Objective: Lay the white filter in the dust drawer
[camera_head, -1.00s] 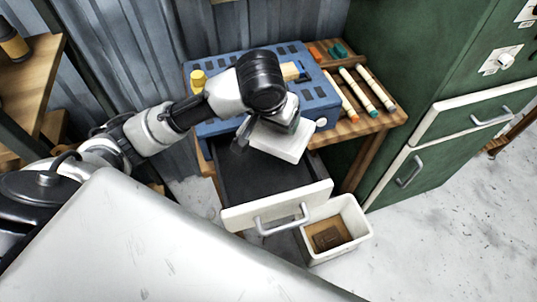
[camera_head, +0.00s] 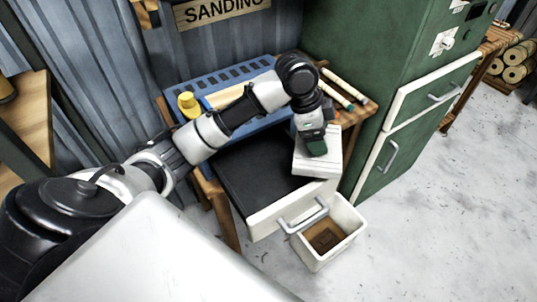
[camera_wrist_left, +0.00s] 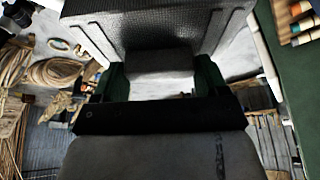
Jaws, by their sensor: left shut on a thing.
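The white filter (camera_head: 329,163) is a pale block in my left gripper (camera_head: 314,146), over the right side of the open dust drawer (camera_head: 250,172). The drawer has a dark inside and a white front with a metal handle. I cannot tell whether the filter touches the drawer's edge. In the left wrist view the gripper (camera_wrist_left: 160,85) is shut on the filter, whose grey textured face (camera_wrist_left: 155,25) fills the top. The fingertips are partly hidden in the head view. My right gripper is not in view.
A white bin (camera_head: 345,240) with brown contents stands below the drawer front. A green cabinet (camera_head: 385,80) is on the right. Open floor lies at lower right.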

